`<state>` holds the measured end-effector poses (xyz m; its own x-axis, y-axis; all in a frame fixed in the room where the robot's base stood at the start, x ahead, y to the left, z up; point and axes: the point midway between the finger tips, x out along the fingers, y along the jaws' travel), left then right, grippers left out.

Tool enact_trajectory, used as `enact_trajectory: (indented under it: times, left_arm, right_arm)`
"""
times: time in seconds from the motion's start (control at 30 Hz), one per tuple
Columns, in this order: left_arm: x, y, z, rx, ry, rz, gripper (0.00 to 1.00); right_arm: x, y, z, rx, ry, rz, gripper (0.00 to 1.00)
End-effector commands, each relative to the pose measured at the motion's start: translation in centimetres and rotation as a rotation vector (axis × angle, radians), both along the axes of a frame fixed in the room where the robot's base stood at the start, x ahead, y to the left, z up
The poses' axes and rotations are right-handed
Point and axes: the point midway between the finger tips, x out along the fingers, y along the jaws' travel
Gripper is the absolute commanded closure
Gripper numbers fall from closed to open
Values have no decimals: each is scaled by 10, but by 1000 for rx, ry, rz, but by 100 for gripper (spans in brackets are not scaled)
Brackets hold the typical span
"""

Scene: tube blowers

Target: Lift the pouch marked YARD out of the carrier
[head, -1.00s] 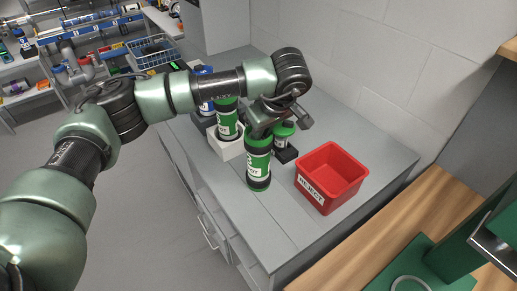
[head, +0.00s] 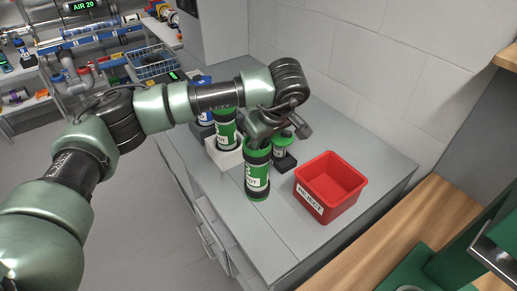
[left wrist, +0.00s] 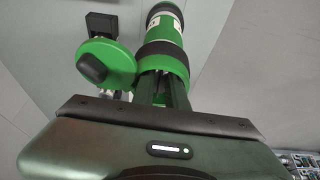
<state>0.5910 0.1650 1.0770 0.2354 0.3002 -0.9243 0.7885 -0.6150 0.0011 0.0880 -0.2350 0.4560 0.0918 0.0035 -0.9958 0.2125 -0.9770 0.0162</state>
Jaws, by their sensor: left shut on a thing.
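A green and black tube carrier (head: 257,178) with a white label, of which only "OT" reads, is upright at the counter's near edge. My left gripper (head: 262,138) is shut on its upper end. In the left wrist view the fingers (left wrist: 162,92) meet the carrier's (left wrist: 164,40) black band. I cannot tell whether its base touches the counter. Another green carrier (head: 226,133) stands in a white block (head: 229,158) behind it. No pouch and no YARD mark can be seen. My right gripper is not in view.
A red bin marked REJECT (head: 345,205) stands to the right on the grey counter (head: 265,228). A green round piece with a black knob (left wrist: 100,62) is close beside the held carrier, by a black block (head: 285,163). A wall runs behind.

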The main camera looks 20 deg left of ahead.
Motion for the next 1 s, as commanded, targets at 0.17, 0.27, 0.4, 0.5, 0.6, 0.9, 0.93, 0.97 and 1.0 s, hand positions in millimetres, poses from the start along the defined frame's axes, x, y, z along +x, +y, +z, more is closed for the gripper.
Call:
enact_trajectory:
  times: [0.17, 0.27, 0.4, 0.5, 0.6, 0.9, 0.93, 0.97, 1.0]
  left_arm:
    - [1, 0, 13, -1, -4, -1, 100]
    - [1, 0, 26, -1, -4, -1, 100]
    - [1, 0, 52, -1, -8, 0, 100]
    - [1, -1, 74, -1, -7, 0, 100]
    - [1, 0, 97, -1, -7, 2, 100]
    - [1, 0, 164, 2, -6, 2, 100]
    - [1, 0, 169, 1, -5, 2, 100]
    - [0, 0, 174, 2, -6, 1, 100]
    - [0, 0, 180, 1, -4, 0, 100]
  right_arm:
    - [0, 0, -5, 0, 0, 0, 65]
    - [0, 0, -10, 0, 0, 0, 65]
    - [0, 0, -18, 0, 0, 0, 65]
    - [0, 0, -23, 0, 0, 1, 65]
    - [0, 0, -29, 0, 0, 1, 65]
    - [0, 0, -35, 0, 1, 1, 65]
    - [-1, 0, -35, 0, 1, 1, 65]
    - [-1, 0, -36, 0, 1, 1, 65]
    - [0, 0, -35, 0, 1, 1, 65]
